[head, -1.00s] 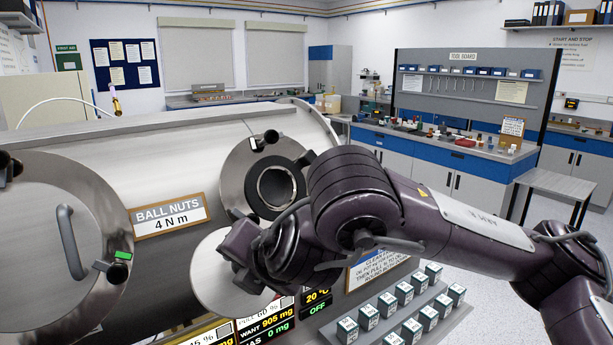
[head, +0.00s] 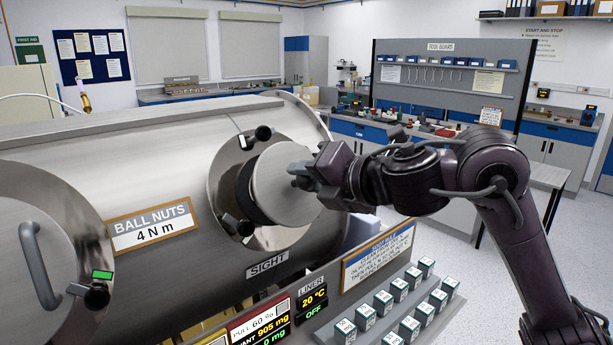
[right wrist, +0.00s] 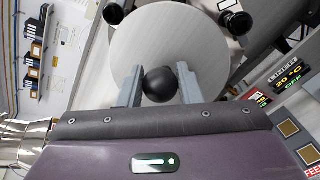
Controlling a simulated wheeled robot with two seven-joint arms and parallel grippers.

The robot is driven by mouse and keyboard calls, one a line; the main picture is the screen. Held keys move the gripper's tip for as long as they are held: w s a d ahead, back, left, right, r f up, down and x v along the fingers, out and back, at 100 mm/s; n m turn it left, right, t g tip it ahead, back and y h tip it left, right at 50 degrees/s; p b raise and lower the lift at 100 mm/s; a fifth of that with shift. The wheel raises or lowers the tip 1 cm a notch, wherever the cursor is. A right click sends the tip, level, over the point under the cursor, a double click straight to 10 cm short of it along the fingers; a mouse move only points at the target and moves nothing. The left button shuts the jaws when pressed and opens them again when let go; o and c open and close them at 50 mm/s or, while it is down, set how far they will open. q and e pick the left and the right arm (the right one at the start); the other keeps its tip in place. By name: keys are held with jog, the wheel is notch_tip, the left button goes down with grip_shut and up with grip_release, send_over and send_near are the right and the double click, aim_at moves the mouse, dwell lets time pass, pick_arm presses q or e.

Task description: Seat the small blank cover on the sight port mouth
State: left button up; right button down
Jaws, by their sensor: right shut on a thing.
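The small blank cover (head: 288,188) is a round brushed-metal disc, held upright in front of the sight port. My right gripper (head: 300,176) is shut on its knob. In the right wrist view the black ball knob (right wrist: 159,84) sits between the two fingers, with the cover (right wrist: 165,45) beyond. The sight port flange (head: 222,168) is a metal ring on the chamber's side, above the SIGHT label. The cover hides the mouth. A dark rim (head: 246,197) shows behind the cover's left edge; I cannot tell whether they touch. My left gripper is not in view.
Black ball nuts stand at the flange's top (head: 262,133) and lower left (head: 243,228). A larger round door (head: 30,205) with a handle is at the left. Below are a display panel (head: 262,325) and several small boxes (head: 384,302).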

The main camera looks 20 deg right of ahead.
aim_at(290, 181)
jog(key=shift+d+r, duration=0.3)
jog(key=shift+w+a+f, duration=0.15)
jog(key=shift+w+f, duration=0.1)
jog(key=shift+f+b+x, duration=0.2)
jog(key=shift+b+x, duration=0.2)
jog(key=shift+x, duration=0.65)
jog(key=shift+f+b+x, duration=0.15)
jog(key=shift+b+x, duration=0.2)
jog(key=shift+x, duration=0.75)
jog(key=shift+w+f, duration=0.15)
jog(key=shift+w, duration=0.1)
jog(key=shift+w+a+f, duration=0.2)
jog(key=shift+w, duration=0.1)
jog(key=shift+w+a+f, duration=0.1)
jog(key=shift+w+f, duration=0.05)
jog(key=shift+w, duration=0.15)
jog(key=shift+w+a+f, duration=0.1)
jog(key=shift+w, duration=0.1)
